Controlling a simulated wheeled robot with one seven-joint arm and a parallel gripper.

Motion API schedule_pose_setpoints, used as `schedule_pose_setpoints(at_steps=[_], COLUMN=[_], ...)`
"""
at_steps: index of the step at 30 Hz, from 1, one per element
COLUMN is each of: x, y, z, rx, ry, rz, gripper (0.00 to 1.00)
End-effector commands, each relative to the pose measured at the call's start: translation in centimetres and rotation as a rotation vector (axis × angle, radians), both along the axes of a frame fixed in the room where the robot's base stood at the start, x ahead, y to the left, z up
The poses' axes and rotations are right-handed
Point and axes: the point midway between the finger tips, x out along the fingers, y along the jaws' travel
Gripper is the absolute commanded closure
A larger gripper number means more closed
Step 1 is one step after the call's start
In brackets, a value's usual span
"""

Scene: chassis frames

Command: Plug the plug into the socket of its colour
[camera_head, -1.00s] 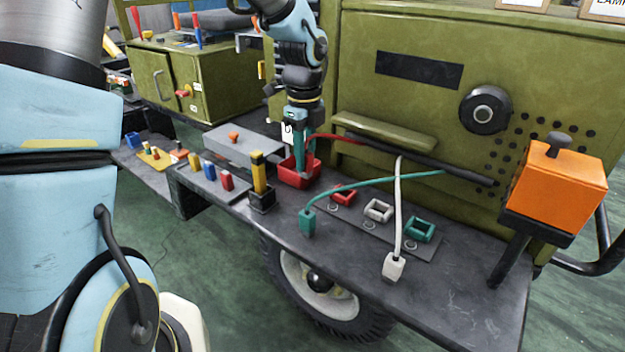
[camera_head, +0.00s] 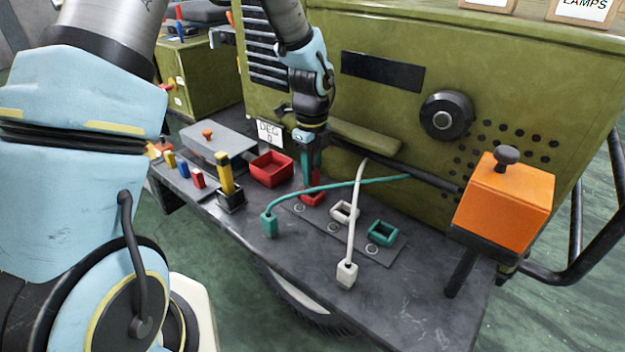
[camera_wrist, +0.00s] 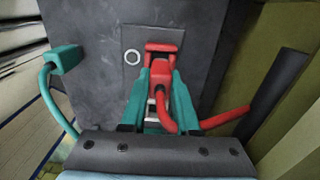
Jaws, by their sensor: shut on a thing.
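My gripper (camera_head: 312,178) has teal fingers, which are shut on the red plug (camera_wrist: 160,74). Its red cable (camera_wrist: 222,118) trails to the right in the wrist view. The red socket (camera_head: 314,199) is directly below the fingers, and its frame (camera_wrist: 164,47) shows just beyond the plug in the wrist view. I cannot tell whether the plug touches or enters it. The white socket (camera_head: 344,211) and green socket (camera_head: 382,233) are in the same row, both empty. The green plug (camera_head: 269,225) and white plug (camera_head: 347,274) rest on the shelf, each on its cable.
A red tray (camera_head: 271,170) stands left of my gripper, apparently empty. A yellow-and-black post (camera_head: 229,184) stands in front of it. The green cabinet wall (camera_head: 385,108) rises close behind. An orange box (camera_head: 503,203) sits at the right. The shelf's front right is clear.

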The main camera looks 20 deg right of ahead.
Motion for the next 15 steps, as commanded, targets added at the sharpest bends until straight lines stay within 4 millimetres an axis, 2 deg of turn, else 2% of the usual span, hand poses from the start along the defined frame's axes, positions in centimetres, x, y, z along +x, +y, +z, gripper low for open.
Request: schedule_pose_setpoints(at_steps=[6,15], x=[-0.1,0.0], y=[0.0,0.0], z=[-2.8,-3.2], rx=[0.002,0.001], ry=[0.002,0.0], rz=[-0.001,-0.001], gripper=[1.0,1.0])
